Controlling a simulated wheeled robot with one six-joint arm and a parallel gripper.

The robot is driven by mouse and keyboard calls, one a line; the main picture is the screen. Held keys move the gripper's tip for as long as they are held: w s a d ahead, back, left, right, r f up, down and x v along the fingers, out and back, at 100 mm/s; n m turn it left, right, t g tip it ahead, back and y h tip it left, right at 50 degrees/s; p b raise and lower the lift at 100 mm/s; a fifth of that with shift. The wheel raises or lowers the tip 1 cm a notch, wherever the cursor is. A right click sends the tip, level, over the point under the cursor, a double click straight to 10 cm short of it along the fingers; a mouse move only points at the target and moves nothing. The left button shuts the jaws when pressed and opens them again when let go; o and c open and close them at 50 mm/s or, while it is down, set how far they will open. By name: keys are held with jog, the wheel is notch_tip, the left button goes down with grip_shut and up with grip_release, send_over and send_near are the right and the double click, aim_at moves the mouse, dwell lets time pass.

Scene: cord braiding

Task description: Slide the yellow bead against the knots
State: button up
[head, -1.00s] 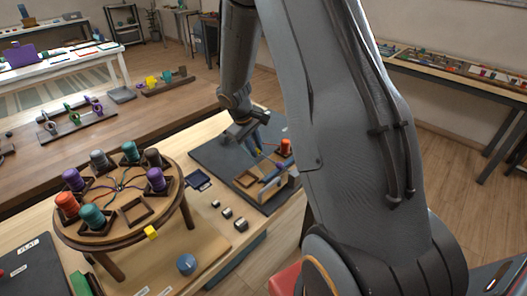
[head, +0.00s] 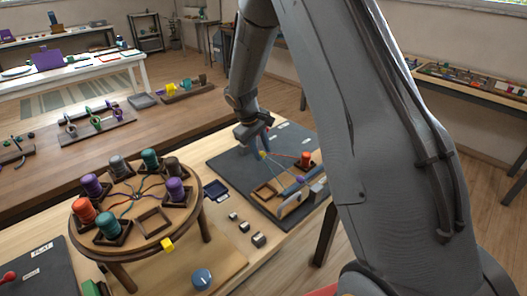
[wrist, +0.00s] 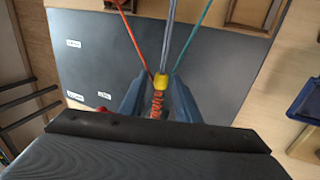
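The small yellow bead (wrist: 161,81) is on the cords in the middle of the wrist view, and shows in the head view (head: 263,155). The orange spiral knots (wrist: 157,103) lie directly on its near side; bead and knots look touching or nearly so. My gripper (wrist: 162,84) has its blue fingers close on both sides of the bead and appears shut on it. An orange cord (wrist: 133,38), a grey cord (wrist: 168,38) and a teal cord (wrist: 192,38) spread from the bead. In the head view my gripper (head: 252,140) is low over the dark mat (head: 232,167).
A round stand (head: 100,247) with several bobbins stands at left. Small blocks (head: 258,240) lie between. The mat's far part is mostly clear.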

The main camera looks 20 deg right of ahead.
jog(key=shift+o, duration=0.5)
jog(key=b+v, duration=0.2)
jog(key=v, duration=0.5)
jog(key=shift+a+r, duration=0.2)
jog(key=shift+r, duration=0.15)
jog(key=shift+s, duration=0.1)
jog(key=s+a+m+y, duration=0.2)
jog(key=s+m, duration=0.3)
jog(key=s, duration=2.3)
jog(key=shift+r+y, duration=0.15)
jog(key=shift+y, duration=0.45)
